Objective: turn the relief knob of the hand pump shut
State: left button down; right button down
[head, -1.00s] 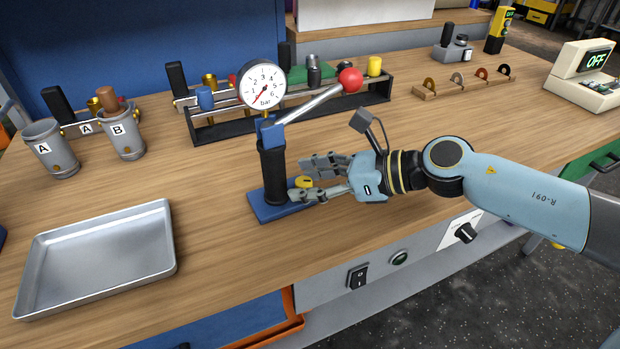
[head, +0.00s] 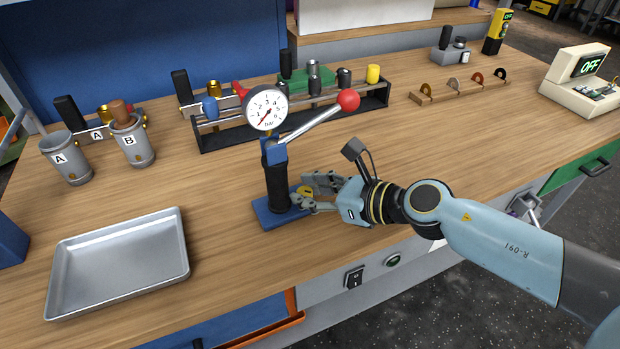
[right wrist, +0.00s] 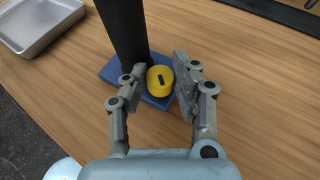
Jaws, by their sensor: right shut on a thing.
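The hand pump (head: 274,178) stands upright on its blue base near the front of the bench. It has a black body, a round gauge (head: 267,109) on top and a lever with a red ball (head: 348,100). The yellow relief knob (right wrist: 160,80) with a dark mark sits low beside the body, on the blue base. My right gripper (right wrist: 161,85) has its fingers on both sides of the knob and is shut on it. In the head view my right gripper (head: 307,198) partly hides the knob. My left gripper is not in view.
A metal tray (head: 118,262) lies at the left front. Grey cups A (head: 66,158) and B (head: 132,143) stand behind it. A black rack (head: 295,118) with several fittings is behind the pump. The bench is clear right of my gripper.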

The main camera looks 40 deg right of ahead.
jog(key=c, duration=1)
grip_release()
jog(key=shift+s, duration=0.15)
jog(key=v, duration=1.1)
jog(key=shift+s+d+r, duration=0.1)
jog(key=shift+s+d, duration=0.1)
jog(key=shift+s, duration=0.15)
